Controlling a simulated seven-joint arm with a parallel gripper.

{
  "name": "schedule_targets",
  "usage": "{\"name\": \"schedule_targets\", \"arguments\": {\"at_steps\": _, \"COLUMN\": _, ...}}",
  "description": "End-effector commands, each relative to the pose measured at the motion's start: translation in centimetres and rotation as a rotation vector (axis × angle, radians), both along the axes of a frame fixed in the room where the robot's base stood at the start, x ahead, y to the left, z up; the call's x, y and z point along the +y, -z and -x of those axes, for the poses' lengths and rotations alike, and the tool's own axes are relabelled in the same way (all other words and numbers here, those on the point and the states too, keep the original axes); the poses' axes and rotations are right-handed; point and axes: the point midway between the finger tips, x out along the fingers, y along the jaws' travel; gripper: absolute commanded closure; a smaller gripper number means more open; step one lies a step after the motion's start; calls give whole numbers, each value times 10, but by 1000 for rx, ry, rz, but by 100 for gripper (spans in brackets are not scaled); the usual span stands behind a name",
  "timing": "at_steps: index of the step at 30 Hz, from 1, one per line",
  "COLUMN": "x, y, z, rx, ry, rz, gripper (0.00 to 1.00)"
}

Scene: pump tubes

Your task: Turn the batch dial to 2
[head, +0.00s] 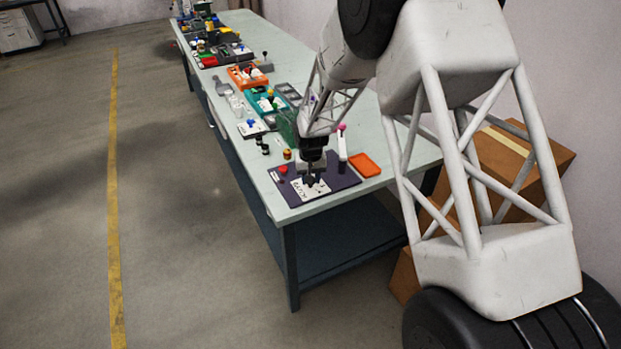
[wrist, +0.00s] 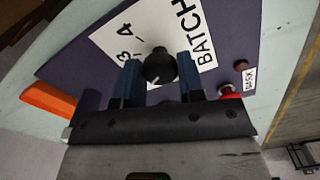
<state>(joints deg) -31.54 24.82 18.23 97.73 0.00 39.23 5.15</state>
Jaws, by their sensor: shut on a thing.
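The batch dial (wrist: 158,66) is a round black knob on a white plate (wrist: 200,30) marked BATCH, with the numbers 3 and 4 readable beside it. My gripper (wrist: 159,76) has its two blue-grey fingers on either side of the knob, shut on it. A small pale mark shows on the knob's near side, but I cannot tell which number it points to. In the head view my gripper (head: 311,181) reaches down onto the white plate (head: 299,192) on the dark purple panel (head: 343,187), and the knob is mostly hidden there.
A red button (wrist: 230,91) sits beside the right finger, near a small label and a brown knob (wrist: 240,64). An orange tray (head: 365,166) lies at the panel's right. Several coloured stations line the table (head: 400,150) behind. A white upright part (head: 342,145) stands close to my gripper.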

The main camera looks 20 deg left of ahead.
Motion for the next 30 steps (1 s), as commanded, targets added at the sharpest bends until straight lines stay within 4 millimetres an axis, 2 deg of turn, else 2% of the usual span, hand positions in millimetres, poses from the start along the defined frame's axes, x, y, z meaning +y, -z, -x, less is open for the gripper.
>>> {"name": "schedule_targets", "arguments": {"at_steps": 7, "x": 1, "y": -2, "z": -1, "rx": -3, "ry": 63, "rz": -1, "gripper": 88}}
{"name": "schedule_targets", "arguments": {"at_steps": 18, "x": 0, "y": -2, "z": -1, "rx": -3, "ry": 69, "rz": -1, "gripper": 88}}
{"name": "schedule_targets", "arguments": {"at_steps": 19, "x": 0, "y": -2, "z": -1, "rx": -3, "ry": 69, "rz": -1, "gripper": 61}}
{"name": "schedule_targets", "arguments": {"at_steps": 23, "x": 0, "y": -1, "z": -1, "rx": -2, "ry": 68, "rz": -1, "gripper": 41}}
{"name": "schedule_targets", "arguments": {"at_steps": 24, "x": 0, "y": -1, "z": -1, "rx": -2, "ry": 68, "rz": -1, "gripper": 39}}
{"name": "schedule_targets", "arguments": {"at_steps": 30, "x": 0, "y": -1, "z": 0, "rx": -1, "ry": 68, "rz": 0, "gripper": 39}}
